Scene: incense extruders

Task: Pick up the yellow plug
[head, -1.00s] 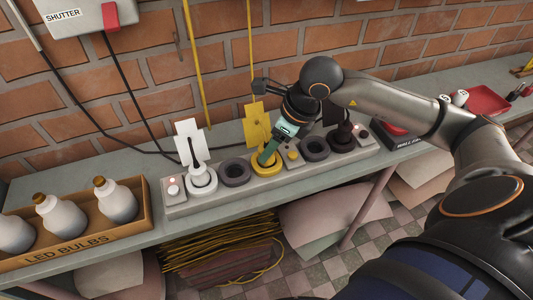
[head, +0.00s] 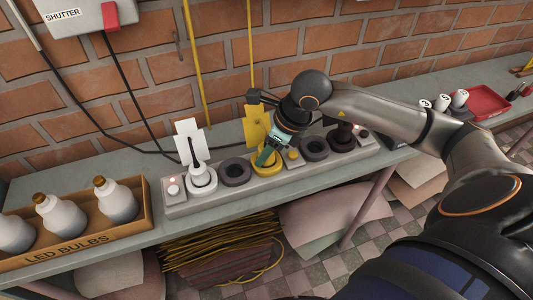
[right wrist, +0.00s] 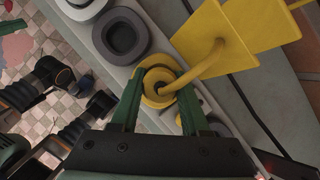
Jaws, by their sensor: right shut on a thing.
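The yellow plug (right wrist: 165,88) sits in the round yellow socket (right wrist: 151,70) on the grey strip, with its thick yellow cord bending up toward a square yellow tag (right wrist: 213,38). In the head view the yellow socket (head: 273,167) is partly covered by my gripper, and the yellow tag (head: 256,122) stands behind it. My right gripper (head: 264,158) reaches down over the socket. Its green fingers (right wrist: 158,98) are on either side of the plug, shut on it. The plug is still at the socket; how deep it sits I cannot tell. My left gripper is not in view.
The grey strip (head: 215,198) also holds a white socket (head: 201,184) with a white plug and tag, and dark sockets (head: 234,172) (head: 315,148). A box of LED bulbs (head: 141,222) stands left, a red tray (head: 484,102) right. The brick wall is close behind.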

